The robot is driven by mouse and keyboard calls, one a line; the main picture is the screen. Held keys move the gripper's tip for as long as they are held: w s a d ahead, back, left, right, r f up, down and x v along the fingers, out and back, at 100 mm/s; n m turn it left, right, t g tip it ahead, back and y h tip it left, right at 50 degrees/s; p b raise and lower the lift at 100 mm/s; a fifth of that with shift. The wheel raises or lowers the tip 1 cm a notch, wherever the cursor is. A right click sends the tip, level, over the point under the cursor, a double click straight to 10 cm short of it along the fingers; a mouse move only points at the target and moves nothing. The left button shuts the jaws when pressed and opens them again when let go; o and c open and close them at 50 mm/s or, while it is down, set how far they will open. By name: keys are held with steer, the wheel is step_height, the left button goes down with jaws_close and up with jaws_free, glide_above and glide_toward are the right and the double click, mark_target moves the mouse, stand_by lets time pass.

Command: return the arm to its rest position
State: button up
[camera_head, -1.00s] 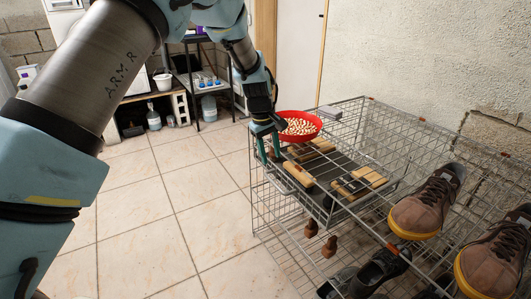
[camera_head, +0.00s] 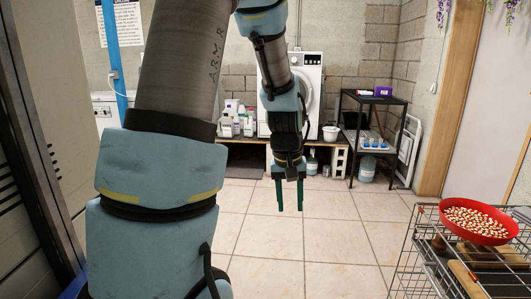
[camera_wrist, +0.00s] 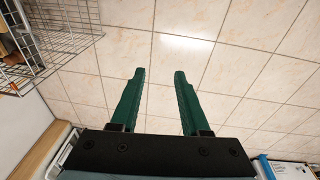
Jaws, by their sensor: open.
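My gripper (camera_head: 289,195) hangs in front of my body in the head view, its green fingers pointing down over bare tiled floor. In the wrist view my gripper (camera_wrist: 160,100) shows two green fingers apart with only floor tiles between them. It is open and empty, and it touches nothing. My arm is folded in the left and middle of the head view, with the upper link raised and the forearm hanging down.
A wire rack (camera_head: 430,262) with a red bowl (camera_head: 474,221) of beans or nuts stands at the right, clear of my gripper. A washing machine (camera_head: 310,75), bottles (camera_head: 235,120) and a black shelf (camera_head: 375,98) are at the back. The middle floor is free.

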steer(key=s+a+r, duration=0.1)
steer(key=s+a, duration=0.8)
steer(key=a, duration=0.5)
step_height(320, 180, up, 12)
steer(key=d+p, duration=0.1)
steer(key=p, duration=1.1)
steer(key=shift+w+r+y, duration=0.15)
steer(key=shift+w+y, duration=0.2)
steer(key=shift+y, duration=0.05)
